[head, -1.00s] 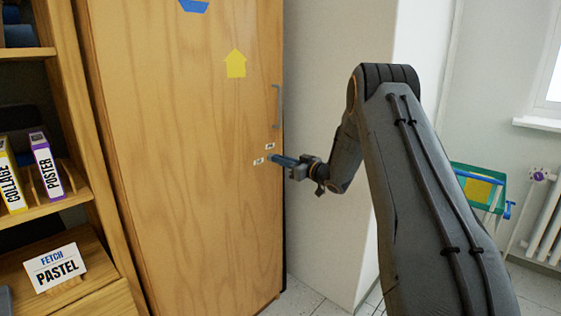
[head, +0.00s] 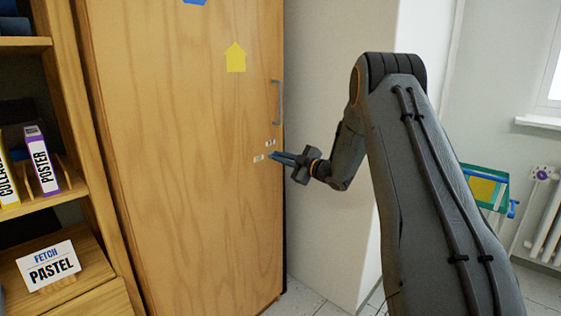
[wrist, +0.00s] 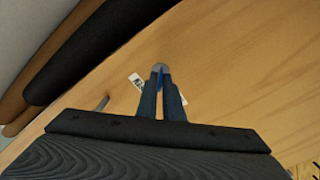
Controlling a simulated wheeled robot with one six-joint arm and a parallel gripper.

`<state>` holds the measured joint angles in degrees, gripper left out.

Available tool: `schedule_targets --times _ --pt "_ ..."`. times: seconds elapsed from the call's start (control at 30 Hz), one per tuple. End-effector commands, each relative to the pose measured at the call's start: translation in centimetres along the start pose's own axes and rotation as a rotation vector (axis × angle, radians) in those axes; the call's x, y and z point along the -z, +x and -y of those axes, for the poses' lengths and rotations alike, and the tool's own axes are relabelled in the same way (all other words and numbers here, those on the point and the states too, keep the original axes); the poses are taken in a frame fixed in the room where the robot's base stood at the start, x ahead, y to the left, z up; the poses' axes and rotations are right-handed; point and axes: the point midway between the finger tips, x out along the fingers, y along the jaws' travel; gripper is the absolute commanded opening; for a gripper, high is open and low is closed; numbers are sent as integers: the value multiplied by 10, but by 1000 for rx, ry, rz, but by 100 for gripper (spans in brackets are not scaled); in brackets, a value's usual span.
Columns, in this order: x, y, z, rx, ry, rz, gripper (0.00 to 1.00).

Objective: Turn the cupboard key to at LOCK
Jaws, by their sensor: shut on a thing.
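The wooden cupboard door (head: 185,130) is closed and stands upright. My gripper (head: 273,156) is at its right edge, below the handle, with its fingertips at the lock. In the wrist view my gripper (wrist: 161,92) is shut on the key; a bit of blue (wrist: 160,77) shows between the fingers, with a grey round part (wrist: 159,68) at their tips. The fingers hide most of the key. Two small white labels (head: 258,158) (head: 269,143) sit beside the lock. They show in the wrist view (wrist: 136,80) too, their words too small to read.
A grey bar handle (head: 280,102) stands out from the door above my gripper. A wooden shelf (head: 60,200) with upright boxes and a "FETCH PASTEL" card (head: 49,266) is at the left. A white wall is right of the cupboard. A green-blue cart (head: 487,187) stands at the right.

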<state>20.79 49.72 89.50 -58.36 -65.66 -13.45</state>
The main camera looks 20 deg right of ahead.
Motion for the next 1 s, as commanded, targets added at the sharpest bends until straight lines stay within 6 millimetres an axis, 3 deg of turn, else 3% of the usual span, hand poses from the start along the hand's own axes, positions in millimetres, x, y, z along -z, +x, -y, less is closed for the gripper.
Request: schedule_targets --times 0.6,1.0 --pt "-1 1 2 0 -551 -2 0" --pt "-1 0 3 0 -734 -1 0"
